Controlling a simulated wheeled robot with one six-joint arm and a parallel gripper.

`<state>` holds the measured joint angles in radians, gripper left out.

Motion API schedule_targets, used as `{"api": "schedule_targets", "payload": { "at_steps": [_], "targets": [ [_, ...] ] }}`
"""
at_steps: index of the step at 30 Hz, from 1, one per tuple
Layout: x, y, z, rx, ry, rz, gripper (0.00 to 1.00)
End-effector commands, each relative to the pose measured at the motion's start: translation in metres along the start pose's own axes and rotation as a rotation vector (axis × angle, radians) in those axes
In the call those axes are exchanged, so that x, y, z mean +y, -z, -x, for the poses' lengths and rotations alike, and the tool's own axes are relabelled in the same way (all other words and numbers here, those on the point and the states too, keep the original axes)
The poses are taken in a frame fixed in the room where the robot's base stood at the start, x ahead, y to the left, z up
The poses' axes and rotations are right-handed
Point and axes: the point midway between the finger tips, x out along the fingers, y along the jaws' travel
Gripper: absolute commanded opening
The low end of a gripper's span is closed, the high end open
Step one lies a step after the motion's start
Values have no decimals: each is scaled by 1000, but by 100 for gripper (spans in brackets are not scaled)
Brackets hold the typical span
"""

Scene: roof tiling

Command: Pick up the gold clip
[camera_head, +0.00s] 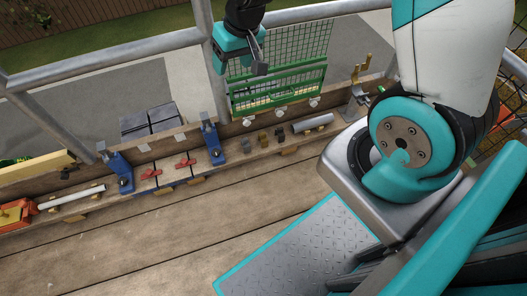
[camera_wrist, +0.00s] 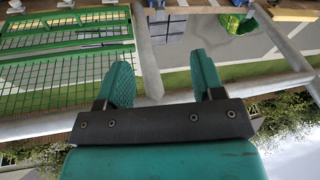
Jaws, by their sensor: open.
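Small clips lie in a short row on the wooden shelf in the head view: a grey one on the left, a brownish one (camera_head: 263,138) in the middle and a brown-gold one (camera_head: 280,134) on the right. They are too small to tell for sure which is the gold clip. My gripper (camera_head: 258,62) is above and behind the shelf, in front of the fence, well above the clips. In the wrist view my gripper (camera_wrist: 163,80) has its teal fingers wide apart with nothing between them. No clip can be clearly made out there.
A green mesh rack (camera_head: 278,90) stands behind the clips. A grey tube (camera_head: 312,123) lies to their right, and a stand with yellow prongs (camera_head: 360,75) is farther right. Blue clamps (camera_head: 213,140) and red-handled tools (camera_head: 185,163) are to the left. Metal rails (camera_head: 110,60) run behind.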

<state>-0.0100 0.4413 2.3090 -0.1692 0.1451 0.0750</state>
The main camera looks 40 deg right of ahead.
Motion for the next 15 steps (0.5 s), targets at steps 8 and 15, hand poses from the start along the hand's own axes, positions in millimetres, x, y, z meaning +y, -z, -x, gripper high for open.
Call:
{"api": "schedule_targets", "payload": {
  "at_steps": [8,15],
  "targets": [
    [112,-23,-211,48,-144,-156,62],
    [169,-44,-299,77,-225,-214,62]
  ]
}}
